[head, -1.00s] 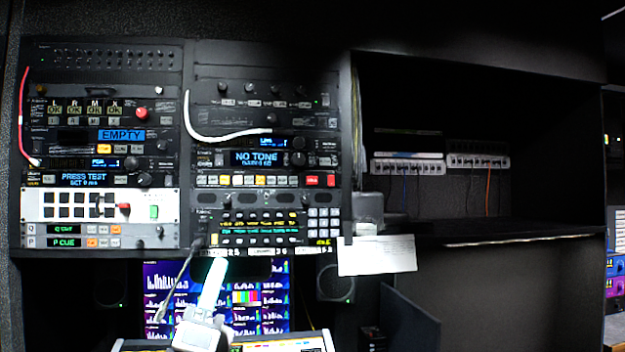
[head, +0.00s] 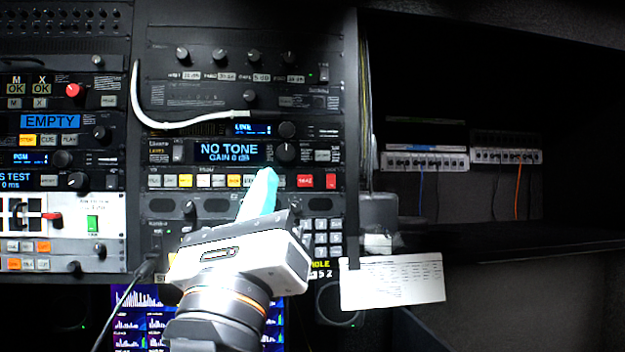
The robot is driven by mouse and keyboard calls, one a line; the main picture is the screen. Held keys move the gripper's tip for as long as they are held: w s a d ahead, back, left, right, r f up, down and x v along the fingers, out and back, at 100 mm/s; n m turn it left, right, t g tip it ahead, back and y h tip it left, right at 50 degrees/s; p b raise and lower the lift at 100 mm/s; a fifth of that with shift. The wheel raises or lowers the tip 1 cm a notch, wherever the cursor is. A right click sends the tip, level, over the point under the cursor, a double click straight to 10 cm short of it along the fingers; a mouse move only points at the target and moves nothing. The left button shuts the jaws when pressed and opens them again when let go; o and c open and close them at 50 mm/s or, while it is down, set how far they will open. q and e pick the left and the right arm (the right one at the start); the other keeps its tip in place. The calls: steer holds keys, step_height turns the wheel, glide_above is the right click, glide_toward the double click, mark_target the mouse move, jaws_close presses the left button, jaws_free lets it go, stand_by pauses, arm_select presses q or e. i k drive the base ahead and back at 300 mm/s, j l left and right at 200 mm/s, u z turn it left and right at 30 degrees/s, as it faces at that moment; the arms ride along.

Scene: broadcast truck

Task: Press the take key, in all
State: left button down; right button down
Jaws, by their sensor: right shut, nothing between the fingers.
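A rack unit with a "NO TONE" display (head: 229,151) has a row of small white, yellow, orange and red keys below it. Toward the right end of this row are a red key with a small pale label (head: 305,181) and a plainer red key (head: 331,181). The labels are too small for me to tell surely which is the take key. My right gripper (head: 267,178) is shut and empty, with pale cyan fingers pointing up at the row. Its tip overlaps the row just left of the labelled red key and hides part of it. I cannot tell whether it touches. My left gripper is not in view.
A white cable (head: 140,105) loops across the panel above the display. Knobs, including one right of the display (head: 285,152), stick out of the rack. A paper sheet (head: 392,282) hangs at the lower right. A dark shelf recess lies to the right.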

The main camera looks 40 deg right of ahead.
mark_target(302, 181)
steer(key=i+l, duration=0.35)
steer(key=l, duration=0.15)
steer(key=i+l, duration=0.35)
steer(key=l, duration=0.2)
